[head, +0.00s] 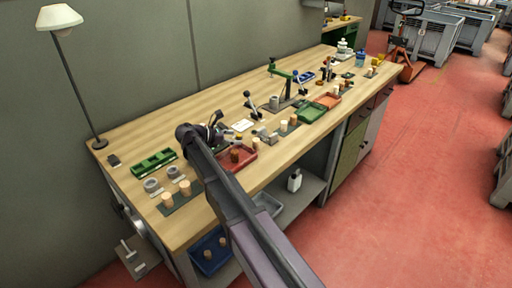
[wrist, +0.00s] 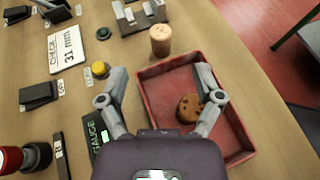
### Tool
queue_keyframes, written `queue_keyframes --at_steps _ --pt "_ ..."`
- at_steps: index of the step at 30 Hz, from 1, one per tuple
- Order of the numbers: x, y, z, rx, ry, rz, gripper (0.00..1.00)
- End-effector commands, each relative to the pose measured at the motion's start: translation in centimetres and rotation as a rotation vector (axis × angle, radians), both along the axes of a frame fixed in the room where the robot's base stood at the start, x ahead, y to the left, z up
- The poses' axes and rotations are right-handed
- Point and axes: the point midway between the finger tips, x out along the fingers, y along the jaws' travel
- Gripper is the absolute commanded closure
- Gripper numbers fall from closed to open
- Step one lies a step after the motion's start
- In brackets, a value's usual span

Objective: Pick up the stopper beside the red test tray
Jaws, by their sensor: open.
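The red test tray (wrist: 163,96) lies on the bench just ahead of my gripper in the wrist view; it also shows in the head view (head: 247,160), partly behind my arm. A light tan stopper (wrist: 160,41) stands upright on the bench beside the tray's far end; the head view shows it too (head: 256,143). A darker brown stopper (wrist: 188,108) with spots is inside the tray, close to my right finger.
A "31 mm" card (wrist: 68,48), a yellow button (wrist: 100,69) and a gauge block (wrist: 101,132) lie left of the tray. A grey fixture (wrist: 138,16) stands behind the tan stopper. In the head view, a green tray (head: 311,112) and more stoppers are farther along the bench.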

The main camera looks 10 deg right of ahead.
Motion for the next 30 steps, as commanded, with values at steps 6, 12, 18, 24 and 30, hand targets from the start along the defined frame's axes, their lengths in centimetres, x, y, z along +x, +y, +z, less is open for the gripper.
queue_keyframes --at_steps 6,12,18,24,30 --pt "0.8 -3.0 -1.5 0.0 0.0 -0.002 0.16" --pt "1.2 -4.3 -2.0 0.0 -0.001 0.0 0.16" --pt "1.3 -4.4 -1.9 0.0 0.0 0.001 0.16" --pt "1.3 -4.5 -2.0 0.0 -0.001 0.0 0.16" --pt "1.5 -5.5 -2.8 0.0 -0.001 -0.001 0.16"
